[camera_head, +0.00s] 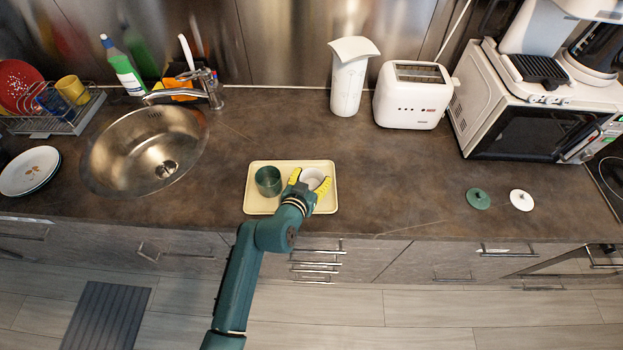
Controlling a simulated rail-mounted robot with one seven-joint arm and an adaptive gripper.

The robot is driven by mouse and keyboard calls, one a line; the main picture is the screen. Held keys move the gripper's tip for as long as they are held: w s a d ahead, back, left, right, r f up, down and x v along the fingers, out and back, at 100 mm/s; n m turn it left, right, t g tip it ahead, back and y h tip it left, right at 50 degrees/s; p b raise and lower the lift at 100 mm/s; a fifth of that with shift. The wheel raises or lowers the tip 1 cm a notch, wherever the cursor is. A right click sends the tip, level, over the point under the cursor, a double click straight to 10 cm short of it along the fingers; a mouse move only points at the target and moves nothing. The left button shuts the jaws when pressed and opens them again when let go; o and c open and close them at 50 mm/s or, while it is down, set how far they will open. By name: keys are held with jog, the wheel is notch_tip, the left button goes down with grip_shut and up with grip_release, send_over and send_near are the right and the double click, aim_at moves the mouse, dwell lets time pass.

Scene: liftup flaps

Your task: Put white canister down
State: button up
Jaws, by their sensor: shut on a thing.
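The white canister (313,177) is between the yellow fingers of my gripper (311,184), over the right half of a cream tray (264,206). My gripper is shut on it. The canister looks upright and open at the top. I cannot tell whether its base touches the tray, and its lower part is partly hidden by the fingers. A dark green canister (268,181) stands on the left half of the tray, a little apart from the white one.
A green lid (478,199) and a white lid (521,200) lie on the counter to the right. A sink (148,152) is to the left.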

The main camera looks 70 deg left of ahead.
jog(key=shift+a+r, duration=0.1)
jog(key=shift+f, duration=0.2)
jog(key=o, duration=1.3)
jog(key=shift+r, duration=0.1)
jog(key=shift+c, duration=0.2)
jog(key=shift+r, duration=0.1)
jog(key=shift+s+d+r, duration=0.2)
jog(key=p+v, duration=0.2)
jog(key=v, duration=0.9)
jog(key=shift+s+d, duration=0.1)
jog(key=shift+d, duration=0.15)
